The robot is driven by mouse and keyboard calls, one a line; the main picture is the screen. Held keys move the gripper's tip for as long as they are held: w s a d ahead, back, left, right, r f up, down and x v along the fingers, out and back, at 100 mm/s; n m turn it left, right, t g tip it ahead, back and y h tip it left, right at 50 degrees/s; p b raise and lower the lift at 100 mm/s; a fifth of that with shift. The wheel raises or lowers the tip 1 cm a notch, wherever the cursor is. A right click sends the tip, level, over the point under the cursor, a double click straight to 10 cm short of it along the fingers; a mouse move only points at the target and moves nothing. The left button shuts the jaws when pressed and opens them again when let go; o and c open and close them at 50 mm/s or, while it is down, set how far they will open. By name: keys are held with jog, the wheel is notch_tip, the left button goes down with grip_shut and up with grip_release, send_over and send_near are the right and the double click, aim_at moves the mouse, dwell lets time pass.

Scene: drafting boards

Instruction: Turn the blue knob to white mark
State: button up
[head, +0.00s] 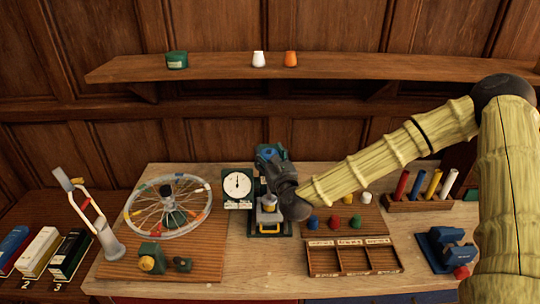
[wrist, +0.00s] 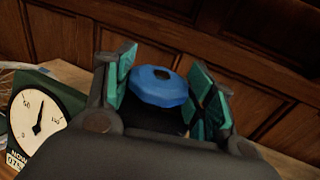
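The blue knob (wrist: 160,88) shows in the wrist view as a faceted blue disc with a dark spot on top. It sits between the two teal-padded fingers of my gripper (wrist: 165,95), with a pad close against each side and no clear gap. In the head view the blue knob (head: 267,152) is partly hidden behind my gripper (head: 272,160), which reaches over the back middle of the bench. I cannot make out the white mark in either view.
A white dial gauge (head: 237,184) stands just left of my gripper; it also shows in the wrist view (wrist: 38,115). A grey and yellow block (head: 269,218) is in front. A spoked wheel (head: 150,222) lies left, and a divided wooden tray (head: 325,265) right.

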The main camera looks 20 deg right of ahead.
jog(key=shift+c, duration=1.4)
